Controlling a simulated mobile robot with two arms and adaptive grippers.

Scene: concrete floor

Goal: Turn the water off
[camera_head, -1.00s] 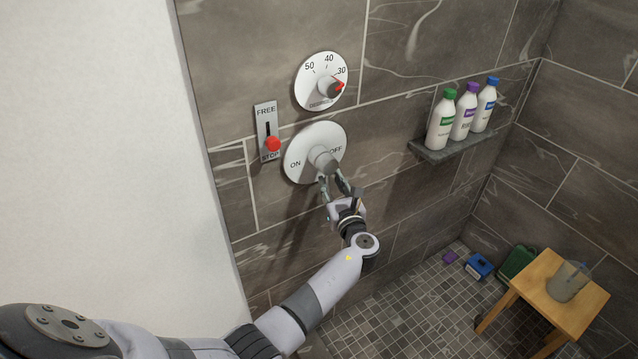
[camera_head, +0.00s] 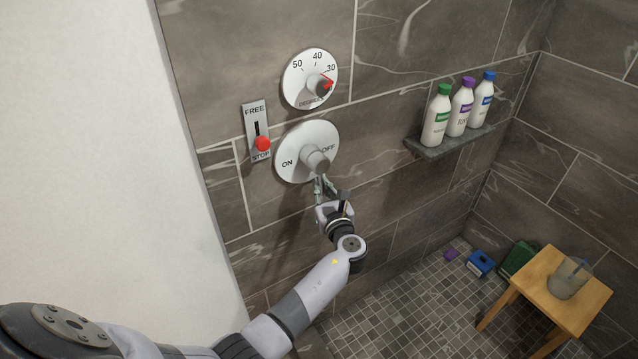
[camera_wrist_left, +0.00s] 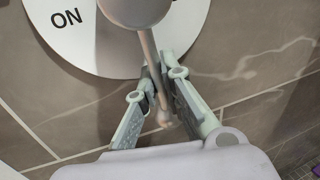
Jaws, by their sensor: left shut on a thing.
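The round white water plate (camera_head: 289,146) on the tiled wall is marked ON at left and OFF at right. Its grey knob (camera_head: 316,160) sits at the centre, and a thin lever (camera_wrist_left: 151,55) hangs from it, pointing down between the two marks. My left gripper (camera_head: 322,186) is just below the knob. In the left wrist view, its fingers (camera_wrist_left: 154,92) are on both sides of the lever and shut on it; the lever's end shows between them. My right gripper is in neither view.
Above is a temperature dial (camera_head: 300,72) with a red pointer near 30. To the left is a FREE/STOP slider (camera_head: 262,143) with its red knob at STOP. A shelf (camera_head: 430,150) with bottles is at right. A wooden stool (camera_head: 545,294) holding a clear cup stands lower right.

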